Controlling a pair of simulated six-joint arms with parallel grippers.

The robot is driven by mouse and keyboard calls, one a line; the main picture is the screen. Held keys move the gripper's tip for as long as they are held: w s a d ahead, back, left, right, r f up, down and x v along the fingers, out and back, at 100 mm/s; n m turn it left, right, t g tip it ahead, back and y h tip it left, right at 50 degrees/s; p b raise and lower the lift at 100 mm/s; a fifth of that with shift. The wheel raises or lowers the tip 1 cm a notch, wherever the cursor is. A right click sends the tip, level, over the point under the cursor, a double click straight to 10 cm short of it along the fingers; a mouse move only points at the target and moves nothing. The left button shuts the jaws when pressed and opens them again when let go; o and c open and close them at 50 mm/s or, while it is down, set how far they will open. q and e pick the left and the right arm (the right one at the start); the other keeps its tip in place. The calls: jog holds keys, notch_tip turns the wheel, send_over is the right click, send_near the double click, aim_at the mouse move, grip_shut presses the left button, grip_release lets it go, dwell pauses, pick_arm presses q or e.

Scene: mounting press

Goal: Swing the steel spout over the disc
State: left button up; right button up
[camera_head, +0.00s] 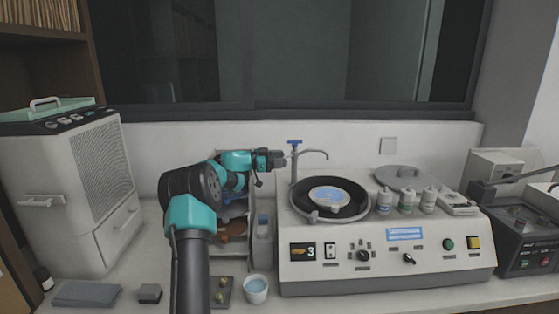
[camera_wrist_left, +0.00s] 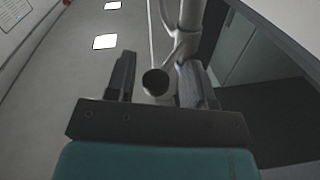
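The steel spout (camera_head: 313,153) rises from the back left of the grey machine and bends over to the right, with a blue handle (camera_head: 295,142) on top. Its curved end hangs near the back of the disc (camera_head: 328,196), which sits in a dark round bowl. My left gripper (camera_head: 283,158) is level with the upper spout post, at its left side. In the left wrist view, the open fingers (camera_wrist_left: 157,82) stand on either side of a dark round end, with a pale tube (camera_wrist_left: 186,45) rising behind. Contact cannot be told. My right gripper is not in view.
A round grey lid (camera_head: 401,178) and several small bottles (camera_head: 407,200) stand right of the bowl. A cup (camera_head: 256,289) stands on the counter in front. A dark cutting machine (camera_head: 520,225) is at the far right and a white cabinet (camera_head: 75,180) at the left.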

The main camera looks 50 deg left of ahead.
pick_arm(q)
jog(key=shift+s+a+r, duration=0.1)
jog(key=shift+s+a, duration=0.05)
jog(key=shift+r, duration=1.75)
jog(key=s+d, duration=0.3)
jog(key=d, duration=0.1)
jog(key=s+d+r, duration=0.1)
jog(key=s+d, duration=0.6)
jog(key=d, duration=0.1)
jog(key=shift+s+r, duration=0.15)
jog(key=shift+s, duration=0.15)
